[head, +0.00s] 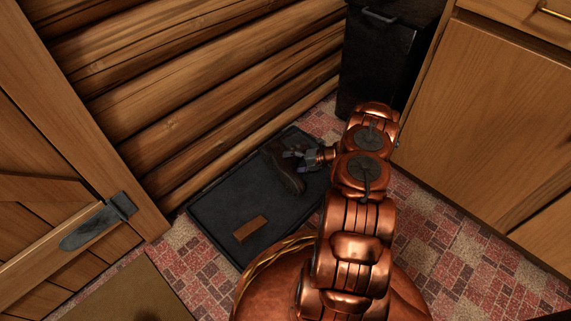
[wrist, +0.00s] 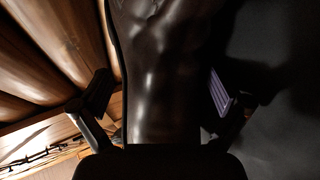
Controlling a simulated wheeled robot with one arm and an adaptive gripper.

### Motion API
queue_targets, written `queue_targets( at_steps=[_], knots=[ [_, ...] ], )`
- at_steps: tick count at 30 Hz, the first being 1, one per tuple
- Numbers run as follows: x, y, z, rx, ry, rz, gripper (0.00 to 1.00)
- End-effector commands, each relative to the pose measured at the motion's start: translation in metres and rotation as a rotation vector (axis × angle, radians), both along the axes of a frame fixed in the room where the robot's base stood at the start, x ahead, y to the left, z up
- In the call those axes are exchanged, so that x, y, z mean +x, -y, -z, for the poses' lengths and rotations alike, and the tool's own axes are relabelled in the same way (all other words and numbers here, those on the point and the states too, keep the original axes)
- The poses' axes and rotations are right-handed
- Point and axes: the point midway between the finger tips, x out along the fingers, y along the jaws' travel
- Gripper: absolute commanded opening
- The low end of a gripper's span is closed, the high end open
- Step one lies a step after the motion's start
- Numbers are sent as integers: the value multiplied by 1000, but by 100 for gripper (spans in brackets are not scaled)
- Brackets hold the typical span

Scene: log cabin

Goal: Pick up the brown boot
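The brown boot (head: 290,181) is on the dark boot tray (head: 212,208) beside the log wall in the head view. My gripper (head: 299,155) reaches it from the right and partly hides it. In the wrist view the dark, glossy boot (wrist: 160,45) fills the middle, between the two fingers of my gripper (wrist: 159,78). The fingers are spread, one on each side of it. A narrow gap shows between the left finger and the boot; the right finger is very close to it, and contact cannot be told.
A small brown block (head: 250,228) lies on the tray's near part. A black bin (head: 375,65) and wooden cabinets (head: 480,115) stand at the back and right. The log wall (head: 200,85) runs close behind the tray. A plank door (head: 60,215) is at left.

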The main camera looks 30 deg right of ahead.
Motion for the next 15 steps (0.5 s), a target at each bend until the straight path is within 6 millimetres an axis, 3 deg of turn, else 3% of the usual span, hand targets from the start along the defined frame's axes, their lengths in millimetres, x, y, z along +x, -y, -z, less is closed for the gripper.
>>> queue_targets(
  at_steps=[2, 15],
  knots=[
    [0, 0, 0, 0, 0, 0, 90],
    [0, 0, 0, 0, 0, 0, 44]
  ],
)
